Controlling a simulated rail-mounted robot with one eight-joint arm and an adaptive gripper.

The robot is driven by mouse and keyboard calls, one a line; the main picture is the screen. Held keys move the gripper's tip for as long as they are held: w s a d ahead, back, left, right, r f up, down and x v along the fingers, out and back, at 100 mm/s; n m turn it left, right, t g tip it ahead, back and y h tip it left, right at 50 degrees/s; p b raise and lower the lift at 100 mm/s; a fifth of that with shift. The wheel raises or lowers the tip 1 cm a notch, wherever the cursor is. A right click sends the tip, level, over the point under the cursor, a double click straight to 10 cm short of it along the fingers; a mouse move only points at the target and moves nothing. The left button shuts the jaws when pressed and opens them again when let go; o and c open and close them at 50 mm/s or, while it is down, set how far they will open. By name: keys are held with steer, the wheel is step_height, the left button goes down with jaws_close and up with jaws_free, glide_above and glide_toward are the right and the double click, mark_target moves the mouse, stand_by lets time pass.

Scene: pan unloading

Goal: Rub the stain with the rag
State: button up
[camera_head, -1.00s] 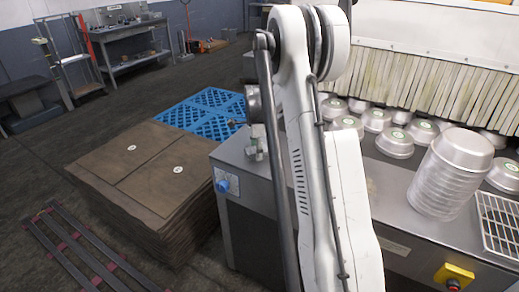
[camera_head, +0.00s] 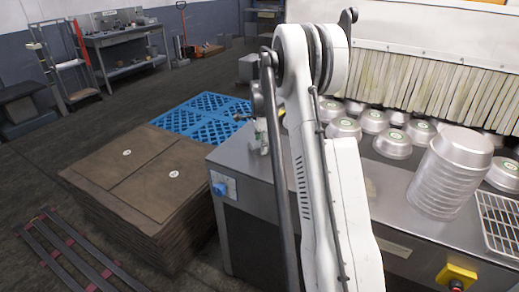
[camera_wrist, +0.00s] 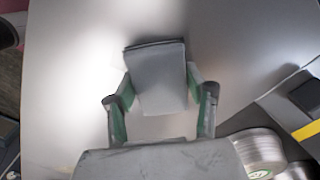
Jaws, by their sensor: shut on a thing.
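In the wrist view my gripper (camera_wrist: 160,88) is shut on a flat grey piece, which looks like the folded rag (camera_wrist: 158,72). The rag sits between the two green-padded fingers, over a shiny metal surface. I cannot tell whether it touches that surface. A faint tan patch shows on the metal counter (camera_head: 232,168) just right of my arm in the head view; I cannot tell whether this is the stain (camera_head: 370,187).
A stack of metal pans (camera_head: 447,175) stands on the counter's right side, with several loose pans behind it. A wire rack (camera_head: 498,222) lies at the right edge. Stacked brown boards (camera_head: 140,180) stand left.

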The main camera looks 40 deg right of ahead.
steer(key=shift+w+d, duration=0.2)
steer(key=shift+d, duration=0.25)
steer(key=shift+w+d, duration=0.15)
steer(key=shift+d, duration=0.2)
steer(key=shift+w+d+r, duration=0.1)
steer(key=shift+w+d, duration=0.2)
steer(key=shift+d, duration=0.55)
step_height(320, 180, up, 3)
steer(key=shift+a+f, duration=0.1)
steer(key=shift+a, duration=0.05)
steer(key=shift+r+p, duration=0.5)
steer(key=shift+r, duration=0.2)
steer(key=shift+r+p, duration=0.6)
steer(key=shift+r, duration=1.3)
